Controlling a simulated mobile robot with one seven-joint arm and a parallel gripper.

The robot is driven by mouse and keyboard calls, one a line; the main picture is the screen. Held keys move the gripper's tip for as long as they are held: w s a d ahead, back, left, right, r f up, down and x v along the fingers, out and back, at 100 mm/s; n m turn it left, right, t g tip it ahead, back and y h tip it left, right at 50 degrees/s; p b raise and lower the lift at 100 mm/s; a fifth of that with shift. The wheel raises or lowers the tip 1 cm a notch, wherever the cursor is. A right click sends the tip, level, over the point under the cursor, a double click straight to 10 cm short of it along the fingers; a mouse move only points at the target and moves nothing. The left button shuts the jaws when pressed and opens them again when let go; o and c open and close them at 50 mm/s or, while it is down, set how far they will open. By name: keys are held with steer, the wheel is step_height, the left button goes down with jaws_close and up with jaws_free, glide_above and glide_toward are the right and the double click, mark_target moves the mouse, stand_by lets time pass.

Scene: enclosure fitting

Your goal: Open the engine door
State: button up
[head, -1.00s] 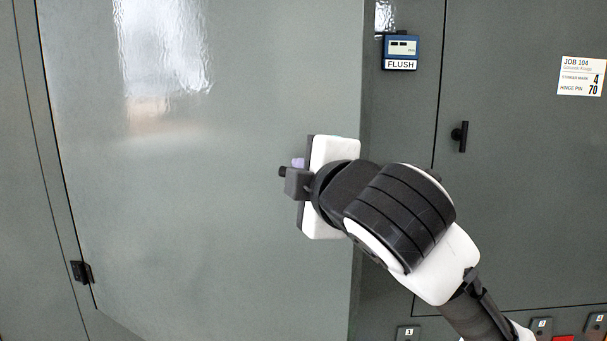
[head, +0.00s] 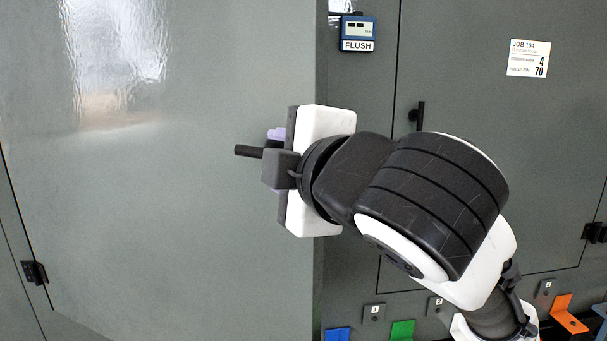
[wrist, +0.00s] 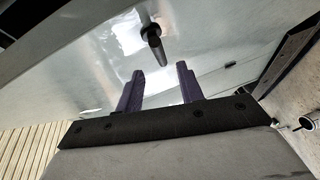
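A large grey door (head: 180,210) fills the left of the head view. It is hinged at its left and stands swung out toward me; its lower edge slopes down to the right. Its black bar handle (head: 248,151) shows just left of my gripper (head: 276,150), partly hidden by it. In the wrist view the handle (wrist: 153,42) sticks out from the door face (wrist: 100,50), beyond the fingertips. My gripper's two purple fingers (wrist: 158,82) are apart with nothing between them. No contact with the handle shows.
A blue display marked FLUSH (head: 357,33) is on the panel behind the door's right edge. Another closed door (head: 540,170) with a black handle (head: 417,115) and a job label (head: 528,58) is at right. Coloured tabs, including an orange one (head: 568,313), line the bottom.

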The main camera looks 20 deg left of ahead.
steer(key=v, duration=0.6)
steer(key=shift+s+d+b, duration=0.2)
steer(key=shift+b, duration=0.25)
